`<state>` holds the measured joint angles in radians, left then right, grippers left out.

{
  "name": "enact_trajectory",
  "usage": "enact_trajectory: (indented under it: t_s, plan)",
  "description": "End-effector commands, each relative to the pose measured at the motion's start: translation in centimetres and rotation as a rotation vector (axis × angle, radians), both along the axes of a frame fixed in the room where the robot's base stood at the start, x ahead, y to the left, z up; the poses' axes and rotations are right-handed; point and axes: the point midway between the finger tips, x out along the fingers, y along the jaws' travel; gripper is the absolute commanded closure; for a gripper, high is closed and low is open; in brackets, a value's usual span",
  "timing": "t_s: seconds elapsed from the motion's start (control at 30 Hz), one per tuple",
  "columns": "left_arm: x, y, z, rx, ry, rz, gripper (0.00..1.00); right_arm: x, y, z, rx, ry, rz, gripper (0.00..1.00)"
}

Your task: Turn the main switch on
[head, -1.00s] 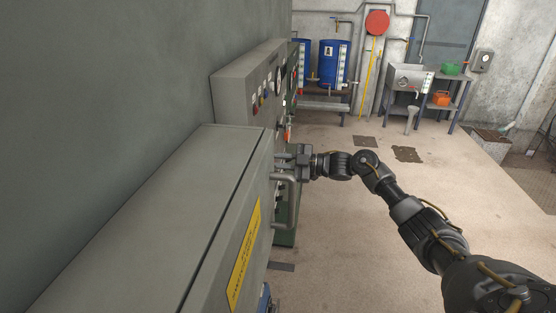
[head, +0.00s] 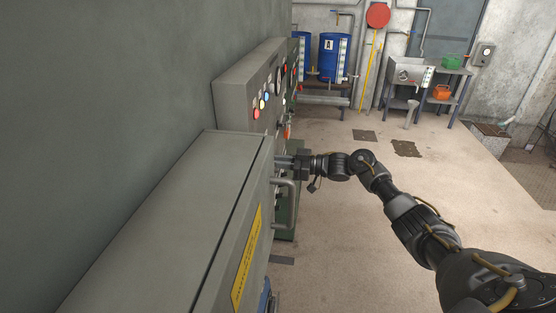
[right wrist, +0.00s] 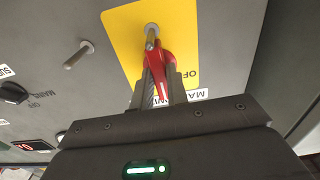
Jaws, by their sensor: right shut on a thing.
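The main switch has a red handle (right wrist: 163,58) on a yellow plate (right wrist: 122,28), marked with partly hidden "OFF" and "MAIN" lettering in the right wrist view. My right gripper (right wrist: 158,82) is shut on the red handle, with its fingers along both sides. In the head view my right gripper (head: 286,161) reaches the front of the grey control panel (head: 238,92) from the right, beyond the nearer cabinet. The handle is hidden there. My left gripper is not in view.
A nearer grey cabinet (head: 165,210) with a bar handle (head: 291,205) stands close to my right gripper. The panel carries coloured lamps (head: 262,104). A black selector knob (right wrist: 14,92) and a metal peg (right wrist: 78,54) are left of the switch. Open floor (head: 345,240) lies right.

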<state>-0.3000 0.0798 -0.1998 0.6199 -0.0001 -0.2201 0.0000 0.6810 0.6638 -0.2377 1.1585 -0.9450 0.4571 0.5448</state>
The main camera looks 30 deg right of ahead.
Motion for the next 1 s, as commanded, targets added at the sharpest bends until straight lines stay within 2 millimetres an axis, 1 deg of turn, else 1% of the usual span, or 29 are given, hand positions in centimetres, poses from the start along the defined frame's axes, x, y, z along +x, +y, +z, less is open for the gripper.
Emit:
enact_trajectory:
  t_s: [0.03,0.57,0.6,0.67,0.9,1.0]
  plan:
    - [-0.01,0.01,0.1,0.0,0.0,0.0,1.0,-0.11,0.11,-0.23,0.004,0.013,0.003,1.0]
    - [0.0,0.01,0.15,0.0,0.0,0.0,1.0,-0.13,0.11,-0.33,0.018,0.033,0.003,1.0]
    - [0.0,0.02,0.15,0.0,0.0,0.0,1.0,-0.13,0.11,-0.33,0.018,0.033,0.003,0.82]
    - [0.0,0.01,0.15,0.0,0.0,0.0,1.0,-0.1,0.1,-0.31,0.018,0.032,0.003,0.75]
    - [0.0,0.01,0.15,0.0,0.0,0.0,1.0,-0.06,0.03,-0.16,0.017,0.027,0.001,0.75]
    - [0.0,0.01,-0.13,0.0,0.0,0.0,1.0,-0.29,-0.37,-0.27,0.018,0.027,0.0,0.75]
